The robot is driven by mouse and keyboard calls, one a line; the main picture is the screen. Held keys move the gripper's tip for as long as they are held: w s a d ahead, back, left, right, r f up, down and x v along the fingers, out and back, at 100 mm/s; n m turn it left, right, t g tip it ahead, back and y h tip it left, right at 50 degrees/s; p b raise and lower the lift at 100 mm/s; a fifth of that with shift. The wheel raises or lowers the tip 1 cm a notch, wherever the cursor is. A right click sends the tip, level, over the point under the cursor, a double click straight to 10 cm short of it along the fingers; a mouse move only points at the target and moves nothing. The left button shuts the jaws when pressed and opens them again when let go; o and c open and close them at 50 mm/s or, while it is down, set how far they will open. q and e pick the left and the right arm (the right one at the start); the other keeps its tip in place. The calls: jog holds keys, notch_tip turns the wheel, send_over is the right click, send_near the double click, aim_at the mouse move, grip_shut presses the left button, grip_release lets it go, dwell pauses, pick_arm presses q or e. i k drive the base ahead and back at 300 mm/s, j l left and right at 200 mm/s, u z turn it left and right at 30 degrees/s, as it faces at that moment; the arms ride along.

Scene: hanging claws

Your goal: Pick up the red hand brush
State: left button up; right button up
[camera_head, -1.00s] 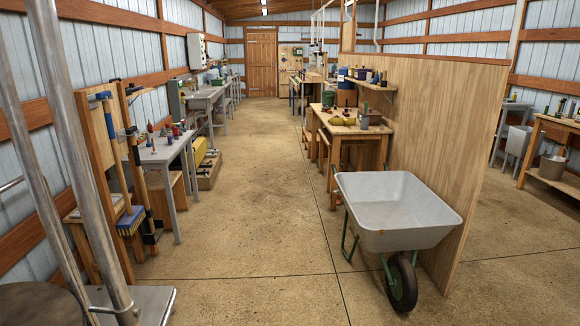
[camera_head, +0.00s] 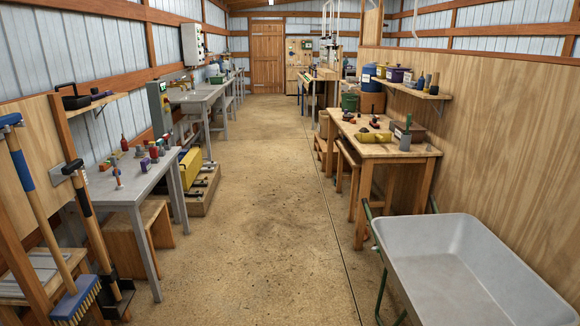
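I cannot make out the red hand brush for certain. Small red items stand on the grey table (camera_head: 118,190) at the left, among them a red bottle-like thing (camera_head: 124,143). Some small dark reddish items (camera_head: 375,122) lie on the wooden workbench (camera_head: 398,152) at the right, too small to identify. Neither of my grippers shows in the head view.
A grey wheelbarrow (camera_head: 470,265) fills the front right, beside a plywood partition (camera_head: 505,130). A blue broom (camera_head: 76,305) leans at the front left. The middle aisle floor (camera_head: 260,200) is clear.

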aim_at(373, 123)
jog(key=i, duration=2.45)
jog(key=i+j, duration=0.1)
jog(key=i, duration=2.4)
jog(key=i+z, duration=0.4)
jog(key=i+j+z, duration=0.25)
jog(key=i+z, duration=0.15)
jog(key=i+j+z, duration=0.8)
